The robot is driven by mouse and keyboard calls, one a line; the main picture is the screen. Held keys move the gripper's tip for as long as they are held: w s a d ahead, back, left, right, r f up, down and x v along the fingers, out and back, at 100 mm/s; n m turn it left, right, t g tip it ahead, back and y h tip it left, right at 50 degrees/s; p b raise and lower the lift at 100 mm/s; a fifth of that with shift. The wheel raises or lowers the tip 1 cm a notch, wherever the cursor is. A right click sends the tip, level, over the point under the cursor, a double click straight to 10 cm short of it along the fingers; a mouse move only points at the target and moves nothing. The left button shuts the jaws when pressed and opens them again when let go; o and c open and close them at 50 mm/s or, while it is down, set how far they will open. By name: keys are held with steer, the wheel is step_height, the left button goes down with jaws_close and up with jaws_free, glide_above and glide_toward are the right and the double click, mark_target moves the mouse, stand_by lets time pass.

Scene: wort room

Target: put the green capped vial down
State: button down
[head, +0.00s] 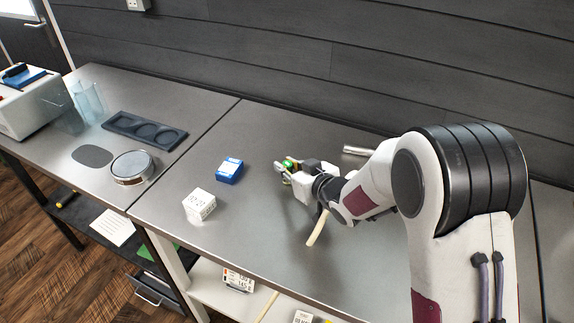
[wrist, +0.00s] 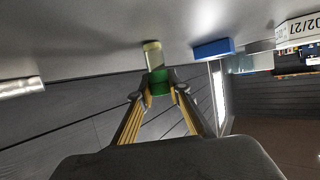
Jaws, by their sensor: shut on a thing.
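The green capped vial (wrist: 152,55) is between the fingertips of my gripper (wrist: 158,88) in the wrist view. My gripper is shut on its green cap, and the pale body sticks out beyond the fingers toward the grey table top. In the head view the green of the vial (head: 287,164) shows at my gripper (head: 284,173), over the middle table. The fingers hide part of it there. I cannot tell whether the vial touches the table.
A blue box (head: 229,170) and a white printed box (head: 199,204) stand left of my gripper. A pale rod (head: 317,228) lies in front, and a light cylinder (head: 357,150) lies behind. A round dish (head: 132,167) and dark tray (head: 145,130) are on the left table.

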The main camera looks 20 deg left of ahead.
steer(key=c, duration=1.9)
jaws_free()
steer(key=shift+r, duration=0.15)
steer(key=v, duration=1.2)
steer(key=shift+d, duration=0.1)
